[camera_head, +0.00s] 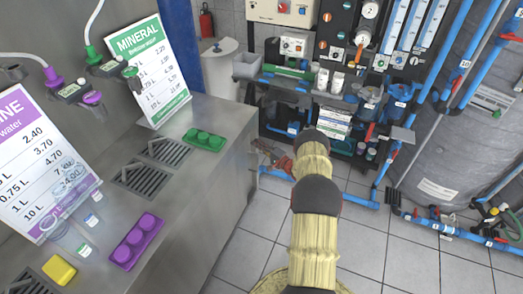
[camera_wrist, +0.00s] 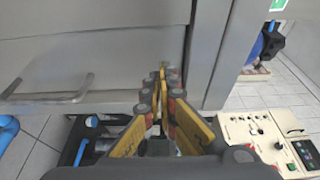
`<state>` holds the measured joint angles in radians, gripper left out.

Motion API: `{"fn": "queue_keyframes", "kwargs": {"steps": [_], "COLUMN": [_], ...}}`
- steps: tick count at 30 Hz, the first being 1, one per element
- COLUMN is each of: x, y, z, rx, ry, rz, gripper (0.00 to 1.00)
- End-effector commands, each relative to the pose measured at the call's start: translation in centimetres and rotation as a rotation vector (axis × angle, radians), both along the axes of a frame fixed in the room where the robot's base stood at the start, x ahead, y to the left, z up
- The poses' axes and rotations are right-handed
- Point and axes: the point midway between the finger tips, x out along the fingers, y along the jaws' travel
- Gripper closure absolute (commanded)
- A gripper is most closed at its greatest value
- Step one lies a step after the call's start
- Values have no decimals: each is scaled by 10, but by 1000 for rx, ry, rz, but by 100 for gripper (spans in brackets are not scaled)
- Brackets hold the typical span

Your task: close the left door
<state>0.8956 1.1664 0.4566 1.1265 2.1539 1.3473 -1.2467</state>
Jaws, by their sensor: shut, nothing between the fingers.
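A brushed-metal door panel (camera_wrist: 95,35) fills the upper left of the wrist view. A bar handle (camera_wrist: 48,97) sits near its lower edge. A metal upright (camera_wrist: 208,50) runs beside the panel on the right. My gripper (camera_wrist: 163,72) is shut and empty, its yellow and black fingers together in front of the panel's right part, by the upright. I cannot tell whether the fingertips touch the metal or how far the door stands open.
The counter holds a purple block (camera_head: 137,241), a green block (camera_head: 204,139) and two price signs. The equipment rack (camera_head: 330,80) with blue pipes stands beyond. A control panel (camera_wrist: 270,135) shows at lower right in the wrist view. Tiled floor (camera_head: 380,250) is open to the right.

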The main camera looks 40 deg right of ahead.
Motion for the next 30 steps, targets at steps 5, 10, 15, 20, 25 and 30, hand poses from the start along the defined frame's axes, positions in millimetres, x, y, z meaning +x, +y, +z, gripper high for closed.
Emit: {"fn": "queue_keyframes", "kwargs": {"steps": [5,10,15,20,25,30], "x": [36,33,26,25,24,23], "y": [3,22,36,39,39,40], "z": [-2,-1,0,0,0,0], "rx": [-1,3,2,0,0,1], "ry": [-1,2,1,1,0,1], "rz": [2,1,1,0,0,0], "gripper": [100,100,100,100,100,100]}}
